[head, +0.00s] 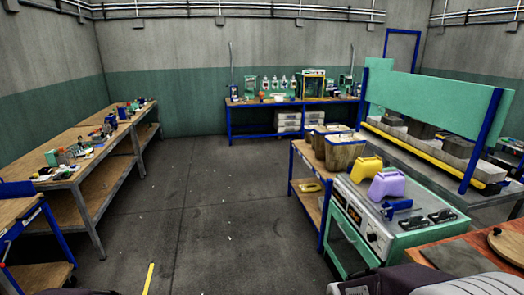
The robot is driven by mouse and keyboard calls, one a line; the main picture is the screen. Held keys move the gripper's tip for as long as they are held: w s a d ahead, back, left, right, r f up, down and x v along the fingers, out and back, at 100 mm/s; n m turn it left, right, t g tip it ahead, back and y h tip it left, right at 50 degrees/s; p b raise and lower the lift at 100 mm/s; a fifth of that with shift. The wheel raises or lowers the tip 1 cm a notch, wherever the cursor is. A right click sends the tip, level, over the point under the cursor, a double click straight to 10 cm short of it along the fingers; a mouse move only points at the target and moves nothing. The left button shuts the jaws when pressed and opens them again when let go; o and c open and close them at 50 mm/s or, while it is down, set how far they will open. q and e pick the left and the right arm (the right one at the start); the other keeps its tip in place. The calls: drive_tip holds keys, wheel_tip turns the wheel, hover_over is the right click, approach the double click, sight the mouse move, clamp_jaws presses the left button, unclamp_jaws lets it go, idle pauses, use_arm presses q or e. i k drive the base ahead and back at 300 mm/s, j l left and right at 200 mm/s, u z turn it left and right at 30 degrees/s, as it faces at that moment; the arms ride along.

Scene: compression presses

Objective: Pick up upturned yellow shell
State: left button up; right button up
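A yellow shell-like piece (366,169) stands on top of the green press-like machine (392,243) at the right, beside a similar purple piece (387,186). Another yellow piece (310,187) lies on the lower shelf of the bench just left of the machine. At this size I cannot tell for sure which yellow piece is upturned. Neither of my grippers shows in the head view. Nothing is seen holding either yellow piece.
Wooden bins (343,153) stand on the bench behind the machine. A long cluttered workbench (75,172) runs along the left, and a blue-legged bench (270,103) stands at the back wall. The grey floor (200,210) between them is open.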

sight(366, 168)
drive_tip(key=i+z, duration=0.1)
drive_tip(key=i, duration=0.4)
drive_tip(key=i+j+z, duration=0.15)
drive_tip(key=i, duration=0.4)
drive_tip(key=i+j+z, duration=0.1)
drive_tip(key=i, duration=0.4)
drive_tip(key=i+j+z, duration=0.15)
drive_tip(key=i, duration=0.35)
drive_tip(key=i+l+z, duration=0.1)
drive_tip(key=i+z, duration=0.15)
drive_tip(key=z, duration=0.2)
drive_tip(key=i+z, duration=0.25)
drive_tip(key=z, duration=0.25)
drive_tip(key=i+z, duration=0.2)
drive_tip(key=z, duration=0.25)
drive_tip(key=i+j+z, duration=0.25)
drive_tip(key=z, duration=0.2)
drive_tip(key=i+j+z, duration=0.15)
drive_tip(key=z, duration=0.3)
